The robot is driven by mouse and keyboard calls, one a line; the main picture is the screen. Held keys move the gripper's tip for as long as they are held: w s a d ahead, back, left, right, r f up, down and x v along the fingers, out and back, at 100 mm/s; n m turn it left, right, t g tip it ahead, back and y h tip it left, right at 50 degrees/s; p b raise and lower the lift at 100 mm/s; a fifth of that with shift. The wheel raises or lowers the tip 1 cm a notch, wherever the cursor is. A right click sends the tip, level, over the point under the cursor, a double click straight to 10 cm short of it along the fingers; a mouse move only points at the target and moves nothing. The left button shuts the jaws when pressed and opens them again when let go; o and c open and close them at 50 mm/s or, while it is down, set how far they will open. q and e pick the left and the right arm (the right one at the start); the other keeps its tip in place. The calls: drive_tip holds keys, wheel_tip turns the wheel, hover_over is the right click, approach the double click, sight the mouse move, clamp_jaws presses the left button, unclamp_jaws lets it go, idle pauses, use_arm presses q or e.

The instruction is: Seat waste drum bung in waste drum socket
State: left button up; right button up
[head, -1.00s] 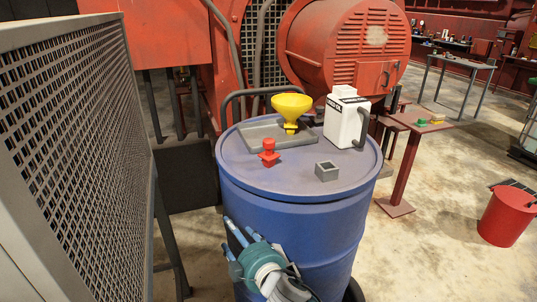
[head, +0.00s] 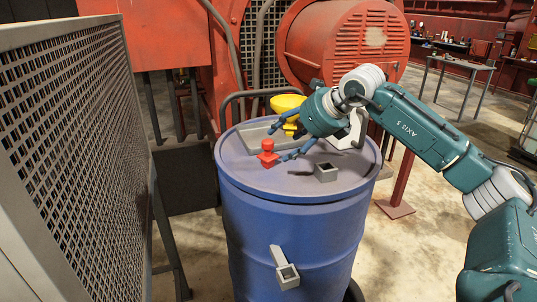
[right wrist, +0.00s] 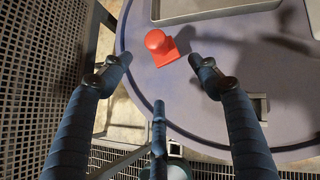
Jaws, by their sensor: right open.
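The red bung (head: 267,155), with a round knob on a square base, stands upright on the blue drum's lid (head: 240,174). One open grey square socket (head: 326,173) stands on the lid, right of the bung. Another grey square socket (head: 288,276) sits on a bracket on the drum's front side; I cannot tell which is the task's. My right gripper (head: 280,143) is open and empty, its fingers beside the bung. In the right wrist view the bung (right wrist: 160,46) lies between and just beyond the spread fingertips. My left gripper does not show.
A white jug (head: 345,135) is mostly hidden behind my right gripper. A mesh panel (head: 80,130) stands close on the left. A red motor housing (head: 345,40) is behind the drum.

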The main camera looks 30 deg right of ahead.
sight(269, 150)
drive_tip(key=p+x, duration=0.1)
drive_tip(key=x, duration=0.4)
drive_tip(key=shift+w+a+r, duration=0.1)
drive_tip(key=shift+r, duration=0.05)
drive_tip(key=shift+w+a+f+p, duration=0.1)
drive_tip(key=shift+w+f+p, duration=0.2)
drive_tip(key=shift+w+p, duration=0.3)
drive_tip(key=shift+w+a+f+p, duration=0.1)
drive_tip(key=shift+w+f+p, duration=0.15)
drive_tip(key=shift+w+p, duration=0.35)
drive_tip(key=shift+p+x, duration=0.3)
drive_tip(key=shift+x, duration=0.95)
drive_tip(key=shift+f, duration=0.3)
drive_tip(key=shift+c, duration=1.2)
drive_tip(key=c, duration=0.9)
drive_tip(key=shift+r, duration=0.1)
drive_tip(key=shift+c, duration=0.5)
